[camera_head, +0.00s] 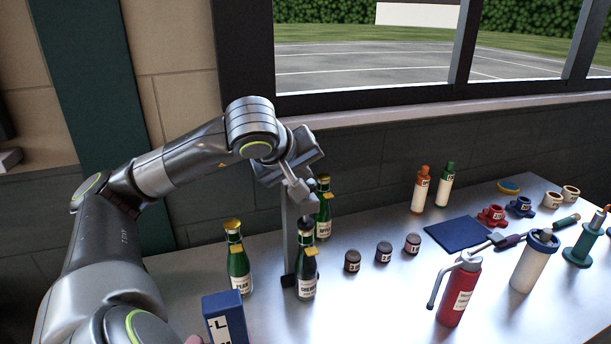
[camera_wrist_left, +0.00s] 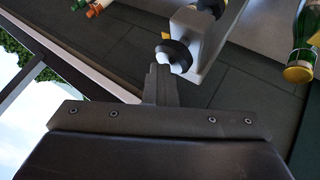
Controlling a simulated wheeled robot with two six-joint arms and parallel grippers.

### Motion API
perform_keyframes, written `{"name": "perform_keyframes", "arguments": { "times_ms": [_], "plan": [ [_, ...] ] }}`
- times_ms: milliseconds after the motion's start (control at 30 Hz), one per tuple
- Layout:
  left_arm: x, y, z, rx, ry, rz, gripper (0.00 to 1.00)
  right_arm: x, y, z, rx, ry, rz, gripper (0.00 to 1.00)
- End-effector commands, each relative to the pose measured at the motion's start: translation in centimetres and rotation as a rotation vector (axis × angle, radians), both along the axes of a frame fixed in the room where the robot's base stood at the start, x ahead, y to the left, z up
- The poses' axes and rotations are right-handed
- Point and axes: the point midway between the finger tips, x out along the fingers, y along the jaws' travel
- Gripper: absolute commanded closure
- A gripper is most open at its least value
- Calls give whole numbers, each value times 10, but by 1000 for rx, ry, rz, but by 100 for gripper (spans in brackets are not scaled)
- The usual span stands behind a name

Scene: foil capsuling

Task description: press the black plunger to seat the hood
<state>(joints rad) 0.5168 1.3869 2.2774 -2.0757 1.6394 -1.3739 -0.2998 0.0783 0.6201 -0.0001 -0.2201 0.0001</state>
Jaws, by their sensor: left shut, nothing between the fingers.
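The black plunger (camera_wrist_left: 172,56), a dark disc with a pale knob, shows in the left wrist view on the grey head (camera_wrist_left: 205,38) of the capsuling stand. In the head view the stand's grey column (camera_head: 290,235) rises behind a green bottle (camera_head: 306,282) with a dark top and yellow tag. My left gripper (camera_head: 299,190) is shut and empty at the top of the stand. Its fingertips (camera_wrist_left: 160,72) are right by the plunger in the wrist view; I cannot tell whether they touch. The gripper hides the plunger in the head view. My right gripper is out of view.
Green bottles with gold tops stand left (camera_head: 237,262) and behind (camera_head: 323,215). A blue block (camera_head: 224,318) is at the front. Dark small jars (camera_head: 383,252), a blue mat (camera_head: 458,233) and a red bottle (camera_head: 460,290) lie to the right. A wall and window close off the back.

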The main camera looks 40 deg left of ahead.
Motion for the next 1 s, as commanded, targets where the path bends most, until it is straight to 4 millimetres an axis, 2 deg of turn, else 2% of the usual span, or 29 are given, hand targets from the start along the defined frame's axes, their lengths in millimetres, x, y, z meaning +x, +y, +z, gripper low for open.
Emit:
{"name": "perform_keyframes", "arguments": {
  "times_ms": [33,567,1000],
  "plan": [
    [-3,-2,-10,-9,25,-5,100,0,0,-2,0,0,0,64],
    [-3,-3,-10,-10,27,-6,100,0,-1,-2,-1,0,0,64],
    [-1,-1,14,-8,21,-5,100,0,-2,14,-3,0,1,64]
  ]
}}
